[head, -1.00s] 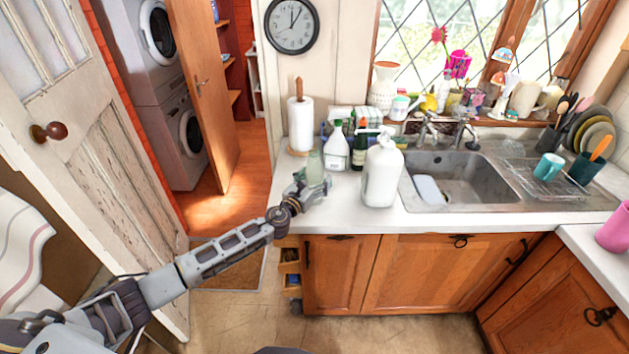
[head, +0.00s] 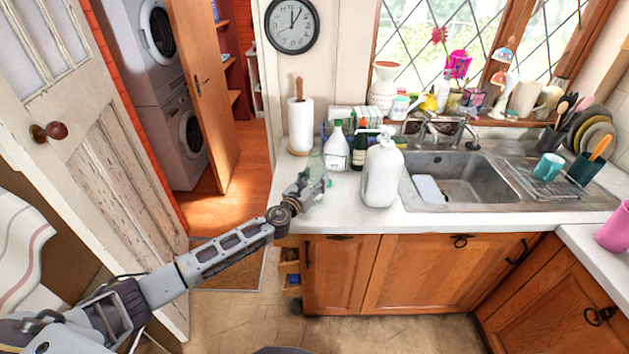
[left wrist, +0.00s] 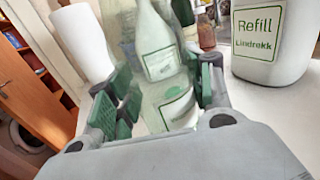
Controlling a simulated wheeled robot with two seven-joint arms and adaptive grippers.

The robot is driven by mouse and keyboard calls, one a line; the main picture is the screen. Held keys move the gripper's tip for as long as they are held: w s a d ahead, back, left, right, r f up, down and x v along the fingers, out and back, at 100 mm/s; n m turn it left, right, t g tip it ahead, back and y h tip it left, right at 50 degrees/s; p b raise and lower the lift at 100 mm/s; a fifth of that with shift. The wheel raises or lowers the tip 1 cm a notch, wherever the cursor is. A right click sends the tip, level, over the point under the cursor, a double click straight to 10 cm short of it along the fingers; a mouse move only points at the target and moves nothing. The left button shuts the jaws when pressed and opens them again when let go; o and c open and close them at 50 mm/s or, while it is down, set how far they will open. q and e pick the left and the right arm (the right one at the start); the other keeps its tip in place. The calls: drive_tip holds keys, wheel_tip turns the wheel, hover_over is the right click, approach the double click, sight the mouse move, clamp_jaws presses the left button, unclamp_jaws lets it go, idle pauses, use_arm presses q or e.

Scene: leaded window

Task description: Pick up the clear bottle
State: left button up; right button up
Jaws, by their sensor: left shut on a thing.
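The clear bottle (head: 315,169) is greenish and see-through, at the left end of the white counter. In the head view it is faint and partly covered by my left gripper (head: 311,184). In the left wrist view the clear bottle (left wrist: 150,98) is between the green finger pads of my left gripper (left wrist: 160,97), which is shut on it. A white bottle with a label shows through the glass. I cannot tell whether its base touches the counter. My right gripper is out of view.
A white spray bottle (head: 336,150), a dark green bottle (head: 360,153) and a large white pump bottle (head: 382,174) stand close to the right. A paper towel roll (head: 301,124) stands behind. The sink (head: 462,178) is farther right.

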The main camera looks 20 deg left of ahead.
sight(312, 157)
use_arm(q)
wheel_tip(312, 157, up, 9)
drive_tip(key=shift+f+p, duration=0.2)
drive_tip(key=shift+p, duration=1)
drive_tip(key=shift+r, duration=0.7)
drive_tip(key=shift+f, duration=0.1)
